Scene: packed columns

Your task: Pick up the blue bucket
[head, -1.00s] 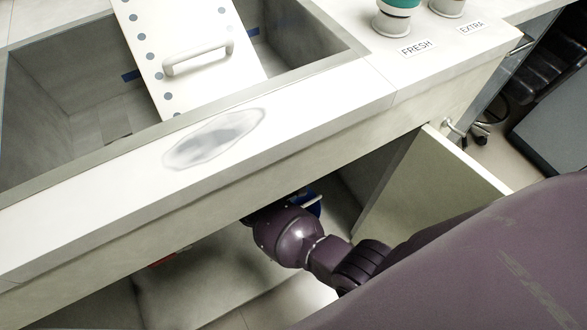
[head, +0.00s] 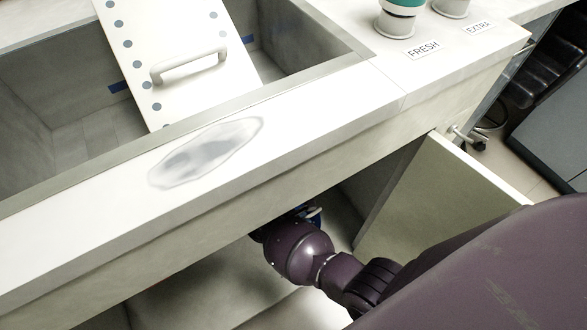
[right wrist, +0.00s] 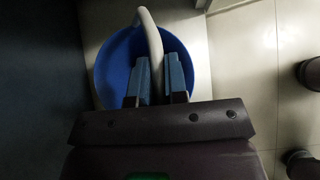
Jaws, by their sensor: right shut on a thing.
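The blue bucket (right wrist: 114,66) shows in the right wrist view with its round opening towards the camera and a pale curved handle (right wrist: 150,32) over it. My right gripper (right wrist: 159,74) is shut on that handle, which passes between its two blue-grey fingers. In the head view only a small blue piece of the bucket (head: 314,214) shows, behind my right wrist and under the counter's front edge. The fingers are hidden there. I cannot tell whether the bucket rests on the cabinet floor. My left gripper is not in view.
The bucket is in the open cabinet below a counter (head: 330,126). An open cabinet door (head: 440,200) stands to the right. A sink (head: 50,150) holds a white dotted board with a handle (head: 188,64). Containers stand by the FRESH label (head: 423,49) and EXTRA label.

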